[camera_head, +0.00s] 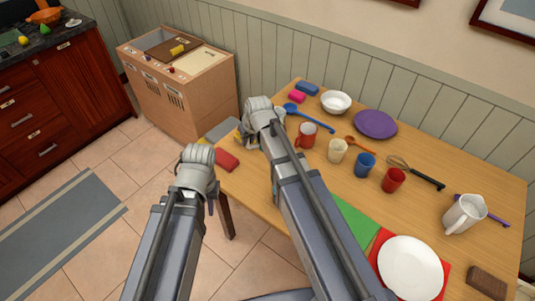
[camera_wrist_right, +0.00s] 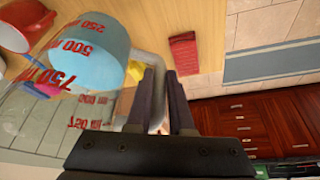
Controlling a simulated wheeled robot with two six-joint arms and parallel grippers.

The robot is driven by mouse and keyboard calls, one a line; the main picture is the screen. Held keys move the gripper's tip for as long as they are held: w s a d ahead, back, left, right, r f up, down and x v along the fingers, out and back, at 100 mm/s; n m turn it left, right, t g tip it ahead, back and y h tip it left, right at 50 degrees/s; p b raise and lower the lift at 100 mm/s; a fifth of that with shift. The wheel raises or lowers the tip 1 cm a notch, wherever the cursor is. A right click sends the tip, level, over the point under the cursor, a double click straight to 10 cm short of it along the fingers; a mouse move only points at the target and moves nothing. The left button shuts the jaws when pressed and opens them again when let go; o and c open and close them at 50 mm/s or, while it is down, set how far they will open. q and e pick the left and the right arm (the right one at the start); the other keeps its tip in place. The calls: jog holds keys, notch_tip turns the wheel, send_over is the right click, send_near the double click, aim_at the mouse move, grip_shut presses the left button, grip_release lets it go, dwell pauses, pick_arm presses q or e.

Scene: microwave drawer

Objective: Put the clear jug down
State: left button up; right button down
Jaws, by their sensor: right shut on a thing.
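My right gripper (camera_wrist_right: 162,75) is shut on the pale handle of the clear jug (camera_wrist_right: 92,45) in the right wrist view. The jug has red measuring marks and a light blue part inside. In the head view my right gripper (camera_head: 258,112) is over the left end of the wooden table (camera_head: 285,170); the jug is mostly hidden there behind the gripper and arm. I cannot tell if it touches the table. My left gripper (camera_head: 198,160) is beyond the table's left edge, over the floor; its fingers are hidden.
A red mug (camera_head: 306,135), blue ladle (camera_head: 305,117), cream cup (camera_head: 337,151) and white bowl (camera_head: 336,102) stand right of the gripper. A white pitcher (camera_head: 464,213) and white plate (camera_head: 410,268) are farther right.

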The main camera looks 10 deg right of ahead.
jog(key=shift+f+b, duration=4.95)
jog(key=shift+b, duration=0.05)
jog(key=shift+f, duration=0.2)
jog(key=c, duration=0.8)
grip_release()
jog(key=shift+r, duration=0.15)
jog(key=p+v, duration=1.1)
jog(key=v, duration=0.1)
jog(key=s+a+g+h, duration=0.1)
jog(key=s+a+g, duration=0.1)
jog(key=s, duration=0.6)
jog(key=s+a+f+g+h, duration=0.1)
jog(key=s+a, duration=0.3)
jog(key=s, duration=0.5)
jog(key=shift+s+f+n+g+h, duration=0.2)
jog(key=shift+f+n+g+h, duration=0.15)
jog(key=shift+g, duration=0.55)
jog(key=shift+r, duration=0.1)
